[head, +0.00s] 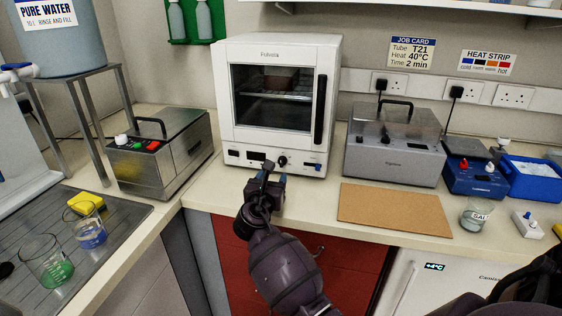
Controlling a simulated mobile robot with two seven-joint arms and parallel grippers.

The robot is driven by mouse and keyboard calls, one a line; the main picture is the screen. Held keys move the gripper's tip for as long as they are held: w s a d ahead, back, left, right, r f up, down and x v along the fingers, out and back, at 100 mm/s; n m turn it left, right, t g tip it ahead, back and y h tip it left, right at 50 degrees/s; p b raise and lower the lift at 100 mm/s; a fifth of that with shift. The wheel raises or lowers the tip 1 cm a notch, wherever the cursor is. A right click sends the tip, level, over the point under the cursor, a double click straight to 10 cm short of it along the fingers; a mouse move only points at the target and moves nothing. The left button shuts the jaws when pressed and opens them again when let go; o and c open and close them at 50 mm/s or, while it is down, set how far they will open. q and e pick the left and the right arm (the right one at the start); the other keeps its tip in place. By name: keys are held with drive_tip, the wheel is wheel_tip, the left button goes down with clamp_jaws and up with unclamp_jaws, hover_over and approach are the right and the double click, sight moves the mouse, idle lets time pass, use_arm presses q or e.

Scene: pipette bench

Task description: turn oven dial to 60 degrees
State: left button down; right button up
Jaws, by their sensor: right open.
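The white oven (331,60) stands at the back of the bench, its glass door shut and a dark vertical handle at the door's right side. The dial's setting is too small to read. My right gripper (266,172) is open in front of the panel, just below and left of the dial. I cannot tell whether it touches the panel. Its fingers look empty. My left gripper is not in view.
A steel bath (190,150) stands left of the oven and a grey lidded unit (395,163) right of it. A cork mat (394,208) lies front right, with a beaker (476,215) beside it. The bench directly before the oven is mostly clear.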

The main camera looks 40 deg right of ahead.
sight(281, 161)
drive_tip(key=b+x, duration=0.1)
drive_tip(key=x, duration=0.8)
drive_tip(key=shift+w, duration=0.1)
drive_tip(key=c, duration=0.9)
drive_tip(key=shift+o, duration=0.2)
